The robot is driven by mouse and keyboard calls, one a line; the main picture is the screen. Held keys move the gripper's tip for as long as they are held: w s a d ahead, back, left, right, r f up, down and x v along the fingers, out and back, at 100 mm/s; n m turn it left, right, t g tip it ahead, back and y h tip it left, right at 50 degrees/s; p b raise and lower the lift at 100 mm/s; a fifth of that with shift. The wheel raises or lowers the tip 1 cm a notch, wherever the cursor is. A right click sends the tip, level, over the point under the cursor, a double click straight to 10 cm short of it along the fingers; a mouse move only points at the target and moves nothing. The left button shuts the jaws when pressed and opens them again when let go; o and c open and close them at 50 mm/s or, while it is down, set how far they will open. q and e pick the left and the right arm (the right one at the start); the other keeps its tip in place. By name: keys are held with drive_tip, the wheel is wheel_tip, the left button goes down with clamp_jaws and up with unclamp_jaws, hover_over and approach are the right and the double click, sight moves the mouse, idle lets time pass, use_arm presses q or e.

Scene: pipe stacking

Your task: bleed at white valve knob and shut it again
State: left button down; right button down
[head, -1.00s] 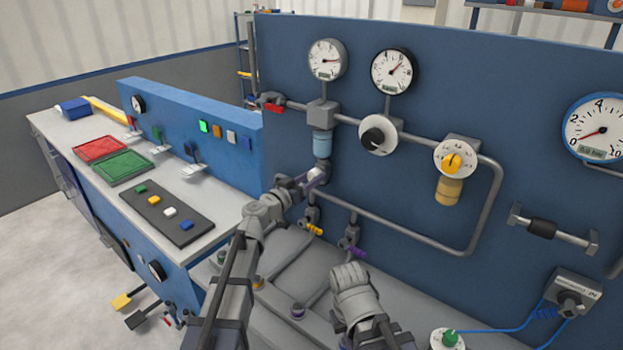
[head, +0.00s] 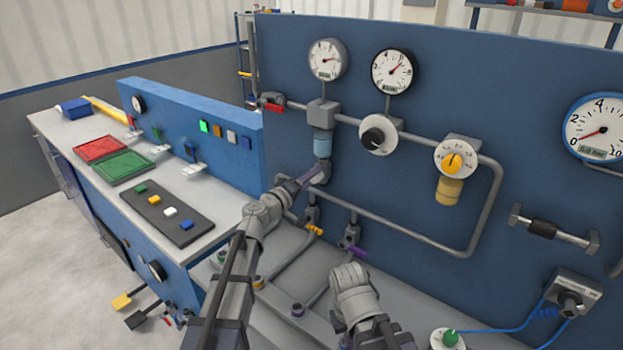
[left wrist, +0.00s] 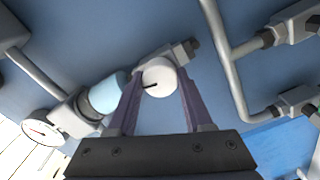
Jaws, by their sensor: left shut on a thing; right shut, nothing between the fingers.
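The white valve knob (left wrist: 159,77) shows in the left wrist view as a round white face with a black mark pointing left. It sits between the two purple fingers of my left gripper (left wrist: 160,88), which is shut on it. In the head view my left gripper (head: 314,174) reaches the fitting (head: 320,173) below the light-blue filter bowl (head: 322,146); its fingers hide the knob there. My right gripper (head: 350,274) is low in front of the panel, shut and empty, its fingertips mostly hidden behind its wrist.
Above are two round gauges (head: 327,60) (head: 393,71), a black knob (head: 374,136) and a yellow knob (head: 453,162). Valves with yellow (head: 315,229) and purple (head: 357,251) handles sit below my left gripper. A grey pipe (head: 420,238) runs right. A blue-sided bench (head: 190,110) stands left.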

use_arm(q)
drive_tip(key=shift+n, duration=1.1)
drive_tip(key=shift+c, duration=1.5)
unclamp_jaws()
drive_tip(key=shift+s+a, duration=0.1)
drive_tip(key=v, duration=0.7)
drive_tip(key=shift+s+a, duration=0.15)
drive_tip(key=shift+s, duration=0.1)
